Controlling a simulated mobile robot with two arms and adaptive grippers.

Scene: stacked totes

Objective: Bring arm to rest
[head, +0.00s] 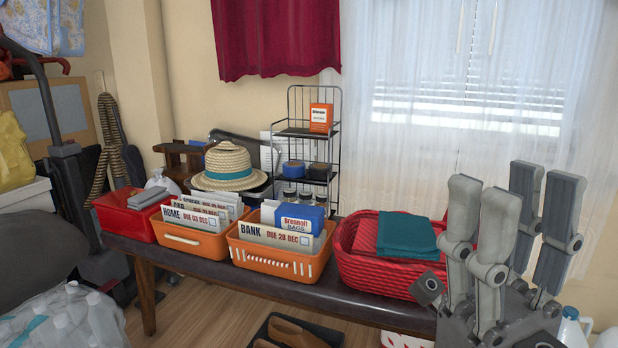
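My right gripper (514,205) is at the lower right of the head view, close to the camera. Its grey fingers point up and stand apart with nothing between them, so it is open and empty. It overlaps the right end of the dark bench (290,290) in the picture and hides part of the red woven basket (375,272). I cannot tell how far it is from the basket. My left gripper is not in view.
On the bench stand a red box (125,222), two orange baskets of envelopes (190,240) (270,258), and a teal folded cloth (407,236) in the red basket. A straw hat (228,166) and wire rack (335,160) stand behind.

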